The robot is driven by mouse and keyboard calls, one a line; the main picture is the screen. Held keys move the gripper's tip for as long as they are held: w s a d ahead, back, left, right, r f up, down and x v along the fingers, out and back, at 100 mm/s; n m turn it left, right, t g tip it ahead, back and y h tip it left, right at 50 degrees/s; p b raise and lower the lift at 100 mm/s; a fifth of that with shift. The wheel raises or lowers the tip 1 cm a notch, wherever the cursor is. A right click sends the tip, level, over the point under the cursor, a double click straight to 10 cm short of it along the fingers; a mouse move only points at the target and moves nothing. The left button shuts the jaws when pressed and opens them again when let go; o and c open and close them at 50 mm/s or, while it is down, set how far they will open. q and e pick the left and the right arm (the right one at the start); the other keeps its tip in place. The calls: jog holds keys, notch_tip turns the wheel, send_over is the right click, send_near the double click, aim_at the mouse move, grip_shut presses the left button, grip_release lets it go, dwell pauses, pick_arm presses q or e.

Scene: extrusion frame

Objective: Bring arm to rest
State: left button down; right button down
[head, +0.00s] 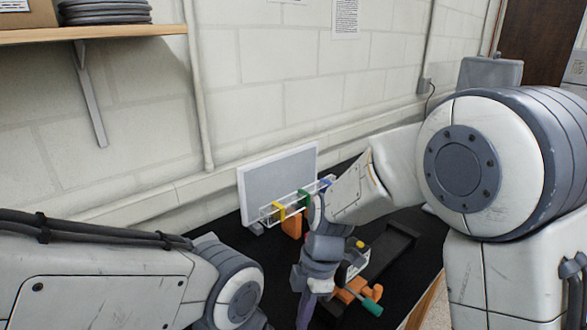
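My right arm reaches in from the right, and its forearm slants down to the wrist over the dark table. My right gripper (313,282) points down near the middle bottom of the head view. A purple piece (305,312) shows just below it; I cannot tell whether the gripper holds it or whether the fingers are open. My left arm comes in from the lower left, and its gripper is outside the picture. Behind my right wrist, a light rod frame with yellow (279,209) and green (304,197) pieces stands before an upright grey panel (280,180).
Orange parts and a green-handled tool (372,307) lie right of the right gripper. A long dark piece (391,250) lies behind them on the black table top (215,232). A wooden shelf (110,32) juts from the wall at the upper left.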

jog(key=s+d+r+m+t, duration=0.1)
jog(key=s+r+m, duration=0.1)
jog(key=s+m, duration=0.4)
jog(key=s+d+r+m+t+h+b, duration=0.1)
jog(key=s+d+m, duration=0.1)
jog(key=s+m, duration=0.5)
jog(key=shift+s+r, duration=0.35)
jog(key=shift+s, duration=0.65)
